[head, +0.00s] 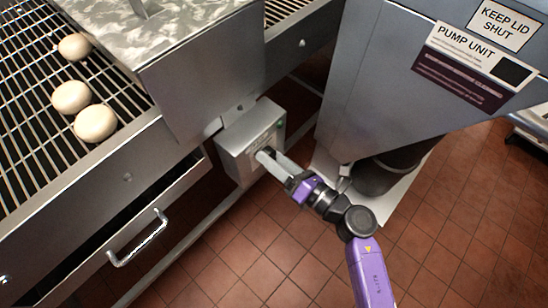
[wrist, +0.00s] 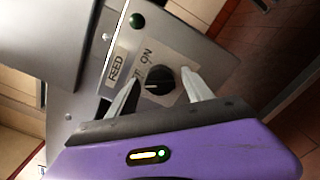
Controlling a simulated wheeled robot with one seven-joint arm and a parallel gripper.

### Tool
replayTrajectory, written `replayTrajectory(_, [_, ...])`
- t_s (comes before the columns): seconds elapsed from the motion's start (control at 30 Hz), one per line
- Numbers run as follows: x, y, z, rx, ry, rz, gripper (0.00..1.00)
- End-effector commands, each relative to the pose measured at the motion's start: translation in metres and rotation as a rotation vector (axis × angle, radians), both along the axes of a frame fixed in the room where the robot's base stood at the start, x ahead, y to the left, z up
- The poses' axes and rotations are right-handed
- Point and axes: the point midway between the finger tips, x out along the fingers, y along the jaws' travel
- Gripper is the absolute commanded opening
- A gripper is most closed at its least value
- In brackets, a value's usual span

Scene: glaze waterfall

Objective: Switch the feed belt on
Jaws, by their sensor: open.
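The feed control box (head: 240,146) is a grey metal box on the side of the belt frame. In the wrist view its face (wrist: 190,50) carries a FEED label (wrist: 117,68), the word ON, another word partly hidden by a finger, and a black round knob (wrist: 160,82). A white mark on the knob lies toward its left side, near the partly hidden word. A dark green lamp or button (wrist: 137,20) sits near the panel's edge. My gripper (head: 266,156) is open, its fingertips either side of the knob in the wrist view; I cannot tell whether they touch it.
Several pale round items rest on the wire belt (head: 30,110) at left. A drawer with a handle (head: 138,240) juts out below. The pump unit (head: 400,90) stands close to the right of the box. Open tiled floor (head: 270,250) lies in front.

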Motion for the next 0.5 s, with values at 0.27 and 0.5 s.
replayTrajectory(0.27, [-0.0003,-0.0003,-0.0001,0.000,0.000,0.000,0.12])
replayTrajectory(0.5, [-0.0003,-0.0004,0.0004,0.005,0.008,-0.001,0.00])
